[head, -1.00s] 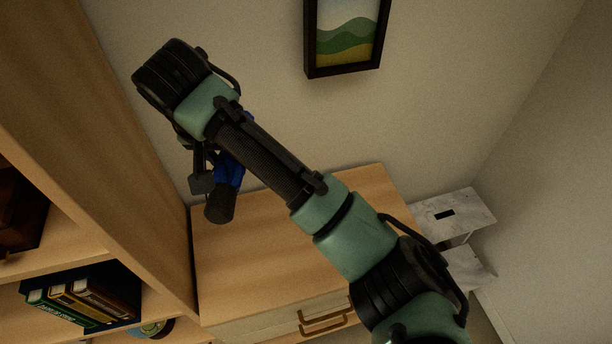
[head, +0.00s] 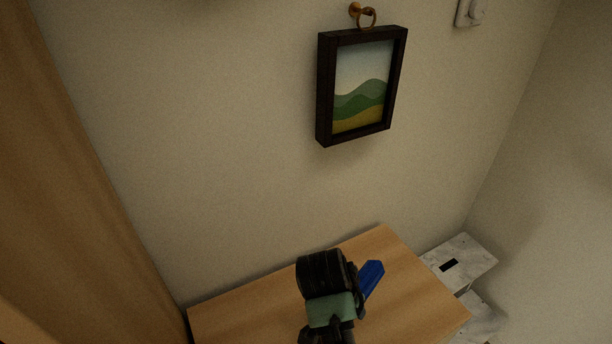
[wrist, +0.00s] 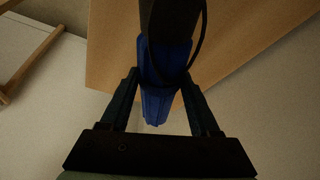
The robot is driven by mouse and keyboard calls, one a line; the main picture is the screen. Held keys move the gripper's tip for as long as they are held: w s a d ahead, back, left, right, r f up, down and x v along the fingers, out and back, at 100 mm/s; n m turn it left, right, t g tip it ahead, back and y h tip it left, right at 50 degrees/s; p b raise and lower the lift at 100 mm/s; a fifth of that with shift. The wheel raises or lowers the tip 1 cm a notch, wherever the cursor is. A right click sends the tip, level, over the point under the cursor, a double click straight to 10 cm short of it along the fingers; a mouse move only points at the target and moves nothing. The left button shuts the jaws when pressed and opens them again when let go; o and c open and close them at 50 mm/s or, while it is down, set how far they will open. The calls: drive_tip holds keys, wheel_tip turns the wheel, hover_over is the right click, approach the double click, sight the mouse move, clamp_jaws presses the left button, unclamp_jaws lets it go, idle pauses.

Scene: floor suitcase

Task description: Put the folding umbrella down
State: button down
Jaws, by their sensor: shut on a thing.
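The folding umbrella, blue with a black handle, shows partly in the head view (head: 372,277), where its blue end sticks out to the right of my wrist. In the wrist view (wrist: 167,62) it runs between my fingers, with its dark handle at the top of the picture. My gripper (wrist: 162,82) is shut on its blue part. In the head view the umbrella appears over the wooden cabinet top (head: 235,312); my wrist hides the handle there. I cannot tell whether the umbrella touches the top.
A framed landscape picture (head: 363,86) hangs on the wall above the cabinet. A pale step stool (head: 470,252) stands to the cabinet's right. A tall wooden panel (head: 75,180) rises at the left. The visible cabinet top is otherwise bare.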

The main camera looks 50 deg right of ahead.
drive_tip(key=f, duration=0.5)
drive_tip(key=shift+s+d+f, duration=0.1)
drive_tip(key=shift+s+f, duration=0.15)
drive_tip(key=shift+f, duration=2.15)
drive_tip(key=shift+f, duration=0.15)
drive_tip(key=shift+c, duration=0.6)
unclamp_jaws()
drive_tip(key=shift+r, duration=0.25)
drive_tip(key=v, duration=1.2)
drive_tip(key=shift+p, duration=0.35)
